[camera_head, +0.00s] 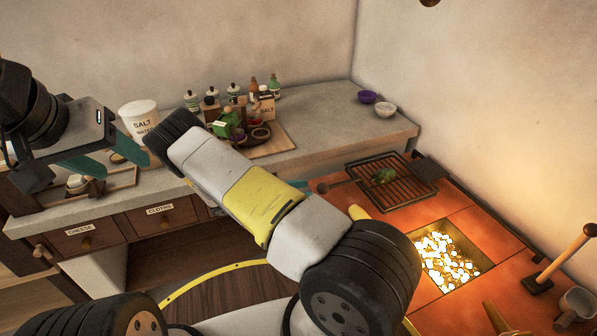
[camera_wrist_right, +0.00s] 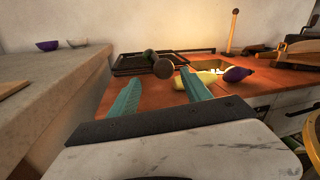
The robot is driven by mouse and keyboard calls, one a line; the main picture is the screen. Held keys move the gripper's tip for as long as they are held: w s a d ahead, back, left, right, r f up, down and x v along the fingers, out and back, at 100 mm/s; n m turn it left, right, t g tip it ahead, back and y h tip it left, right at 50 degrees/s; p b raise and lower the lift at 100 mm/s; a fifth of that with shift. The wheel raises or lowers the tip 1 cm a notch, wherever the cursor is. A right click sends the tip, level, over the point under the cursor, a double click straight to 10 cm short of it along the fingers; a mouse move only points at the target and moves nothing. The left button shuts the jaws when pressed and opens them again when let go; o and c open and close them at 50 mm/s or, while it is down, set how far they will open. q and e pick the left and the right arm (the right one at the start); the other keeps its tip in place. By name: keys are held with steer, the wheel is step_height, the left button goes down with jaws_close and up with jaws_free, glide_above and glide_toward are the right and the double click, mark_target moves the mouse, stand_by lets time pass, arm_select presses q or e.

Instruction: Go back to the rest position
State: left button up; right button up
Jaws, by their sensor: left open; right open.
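My left gripper (camera_head: 108,155) is at the left of the head view, with its teal fingers apart and nothing between them. A large grey and yellow arm link of mine crosses the middle of that view and hides part of the counter and hearth.
The grill rack (camera_head: 413,198) holds a green item (camera_head: 384,175). Glowing coals (camera_head: 445,262) fill a pit beside it. Bottles and a board (camera_head: 283,141) stand on the counter; two bowls sit further right. A yellow vegetable (camera_wrist_right: 196,78) and an eggplant (camera_wrist_right: 237,74) lie beyond the right gripper.

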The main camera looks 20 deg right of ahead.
steer(key=shift+a, duration=0.5)
steer(key=s+a+r+m+t+y, duration=0.2)
steer(key=s+r+m+y, duration=0.4)
steer(key=r, duration=0.5)
steer(key=s+a+r+m+t+y, duration=0.3)
steer(key=s+r+m+y, duration=0.3)
steer(key=r, duration=0.6)
steer(key=s+a+r+m+t+y, duration=0.2)
steer(key=s+r+m+y, duration=0.4)
steer(key=r, duration=0.6)
steer(key=s+t+y, duration=0.1)
steer(key=s+y, duration=0.1)
steer(key=shift+s+a, duration=0.25)
steer(key=shift+s, duration=0.15)
